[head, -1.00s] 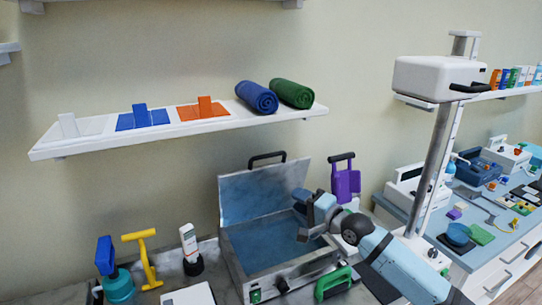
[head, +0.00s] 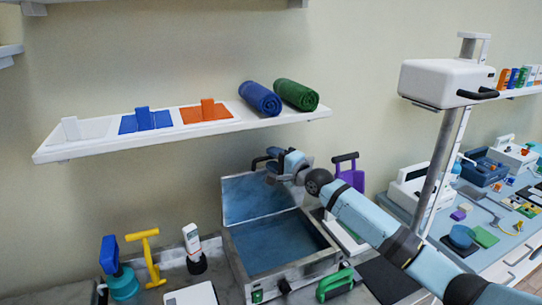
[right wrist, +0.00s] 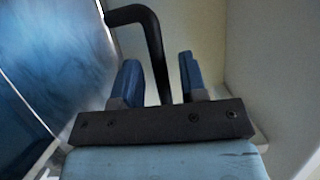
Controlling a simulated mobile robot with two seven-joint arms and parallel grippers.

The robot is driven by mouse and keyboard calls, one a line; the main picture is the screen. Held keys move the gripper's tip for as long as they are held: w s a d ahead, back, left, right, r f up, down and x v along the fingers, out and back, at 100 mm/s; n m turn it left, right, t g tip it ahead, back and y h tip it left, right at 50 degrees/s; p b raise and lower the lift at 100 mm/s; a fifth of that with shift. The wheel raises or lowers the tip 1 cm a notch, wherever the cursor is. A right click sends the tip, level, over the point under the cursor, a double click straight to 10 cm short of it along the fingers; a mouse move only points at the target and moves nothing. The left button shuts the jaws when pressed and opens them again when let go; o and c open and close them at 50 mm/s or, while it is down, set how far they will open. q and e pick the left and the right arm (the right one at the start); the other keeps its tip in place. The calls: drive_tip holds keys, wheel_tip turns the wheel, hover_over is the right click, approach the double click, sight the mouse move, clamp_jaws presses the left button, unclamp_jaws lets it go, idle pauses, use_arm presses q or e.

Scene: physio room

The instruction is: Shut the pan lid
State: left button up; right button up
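The pan (head: 290,284) is a metal box with blue water inside, standing on the counter. Its lid (head: 250,200) is hinged at the back and stands open, nearly upright. My right gripper (head: 272,158) is at the top edge of the lid, by the black handle (head: 257,162). In the right wrist view, the handle (right wrist: 150,40) runs between the two blue fingers of my right gripper (right wrist: 160,78). Gaps show on both sides of the handle, so the fingers are open around it. My left gripper is not in view.
A shelf (head: 190,132) with rolled towels hangs above the lid. A purple holder (head: 350,172) stands right of the pan, a green-handled item (head: 335,284) at its front right. A white bottle (head: 193,245) and a yellow tool (head: 148,255) stand to its left.

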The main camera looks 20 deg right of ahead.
drive_tip(key=shift+w+a, duration=0.2)
drive_tip(key=shift+w, duration=0.35)
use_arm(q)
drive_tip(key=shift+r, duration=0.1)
use_arm(e)
clamp_jaws()
